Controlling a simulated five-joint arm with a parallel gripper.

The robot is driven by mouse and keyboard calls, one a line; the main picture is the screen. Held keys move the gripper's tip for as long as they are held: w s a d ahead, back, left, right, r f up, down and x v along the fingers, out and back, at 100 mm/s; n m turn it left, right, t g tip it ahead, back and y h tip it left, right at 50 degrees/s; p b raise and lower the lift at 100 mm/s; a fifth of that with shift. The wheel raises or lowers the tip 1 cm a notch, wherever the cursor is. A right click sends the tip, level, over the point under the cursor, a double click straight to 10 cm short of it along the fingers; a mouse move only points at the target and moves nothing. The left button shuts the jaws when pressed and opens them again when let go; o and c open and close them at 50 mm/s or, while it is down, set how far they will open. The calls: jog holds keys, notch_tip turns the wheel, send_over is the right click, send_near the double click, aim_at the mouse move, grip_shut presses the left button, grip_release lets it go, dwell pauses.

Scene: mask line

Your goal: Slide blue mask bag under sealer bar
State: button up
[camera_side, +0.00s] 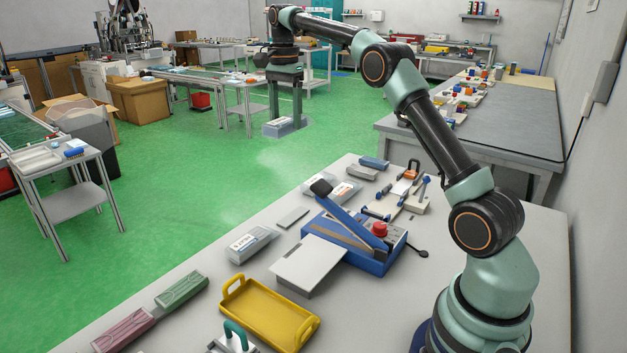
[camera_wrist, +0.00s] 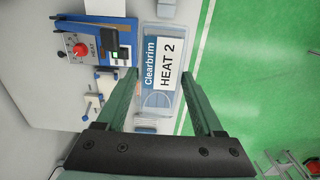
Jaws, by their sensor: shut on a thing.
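My gripper (camera_side: 284,114) is raised in the air, pointing down, with its two fingers closed on the sides of a clear, bluish mask bag (camera_side: 288,126). In the wrist view the bag (camera_wrist: 159,70) lies between the fingers and its label reads "Clearbrim HEAT 2". The blue sealer (camera_side: 352,245) stands on the table, well away from the gripper in the side view. Its blue sealer bar (camera_side: 350,212) is tilted up, with a black handle at the raised end. In the wrist view the sealer (camera_wrist: 85,73) is left of the bag, with its red knob and HEAT marking showing.
A white platform (camera_side: 308,260) adjoins the sealer. Another clear bag (camera_side: 250,243), a yellow tray (camera_side: 253,318), and green (camera_side: 182,290) and pink (camera_side: 123,330) packs lie nearer the camera. Small blocks and clamps (camera_side: 400,198) crowd behind the sealer. Open floor lies beyond the table edge.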

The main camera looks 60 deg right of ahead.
jog(key=s+a+f, duration=0.1)
jog(key=s+a, duration=1.2)
jog(key=s, duration=0.2)
jog(key=shift+s+a+f, duration=0.1)
jog(key=shift+s+f, duration=0.05)
jog(key=shift+f, duration=5.05)
jog(key=shift+s+a+f, duration=0.1)
jog(key=shift+s+f, duration=0.05)
jog(key=shift+f, duration=5)
jog(key=shift+d+f, duration=0.15)
jog(key=shift+d, duration=0.75)
jog(key=shift+d+f, duration=0.15)
jog(key=shift+d, duration=0.7)
jog(key=shift+f, duration=0.2)
jog(key=o, duration=1.3)
